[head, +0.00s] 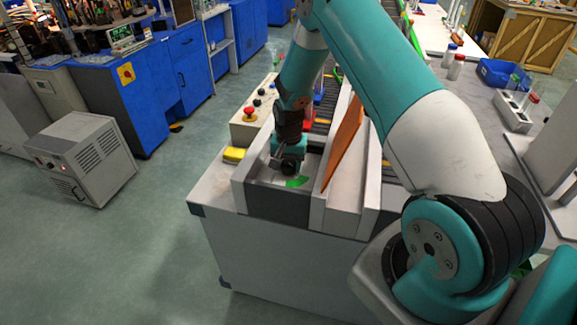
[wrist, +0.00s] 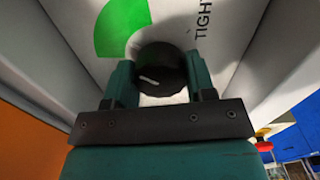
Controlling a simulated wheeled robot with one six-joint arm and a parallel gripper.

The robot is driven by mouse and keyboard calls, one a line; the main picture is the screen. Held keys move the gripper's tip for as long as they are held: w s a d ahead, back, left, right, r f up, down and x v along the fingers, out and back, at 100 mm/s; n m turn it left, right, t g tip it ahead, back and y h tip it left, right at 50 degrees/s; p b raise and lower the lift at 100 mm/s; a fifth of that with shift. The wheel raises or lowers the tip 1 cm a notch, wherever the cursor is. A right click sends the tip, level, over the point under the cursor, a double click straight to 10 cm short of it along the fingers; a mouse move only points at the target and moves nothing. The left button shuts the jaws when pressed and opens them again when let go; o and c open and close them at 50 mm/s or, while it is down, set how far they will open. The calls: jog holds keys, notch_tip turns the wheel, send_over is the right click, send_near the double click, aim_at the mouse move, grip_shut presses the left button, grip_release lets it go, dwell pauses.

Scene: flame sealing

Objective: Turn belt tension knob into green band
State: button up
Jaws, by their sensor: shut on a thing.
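The belt tension knob (wrist: 158,72) is round and black with a white pointer line, set on a pale dial plate in the wrist view. My gripper (wrist: 158,80) is shut on the knob, with one finger on each side of it. The pointer line lies to the left and slightly up in that view. The green band (wrist: 122,28) is a curved patch up and left of the knob, apart from the pointer. Lettering beginning "TIGHT" shows at the upper right. In the head view my gripper (head: 288,165) is down at the knob, and the green band (head: 297,182) shows beside it.
White side walls (head: 326,190) flank the dial, with an orange panel (head: 343,145) on the right. A control box with a red emergency button (head: 250,114) and a yellow block (head: 234,155) stand to the left. Open floor lies left of the machine.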

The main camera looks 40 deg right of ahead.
aim_at(289, 163)
jog(key=shift+m, duration=0.6)
jog(key=o, duration=0.9)
notch_tip(289, 163, up, 18)
jog(key=shift+f+b, duration=0.25)
jog(key=shift+b, duration=0.95)
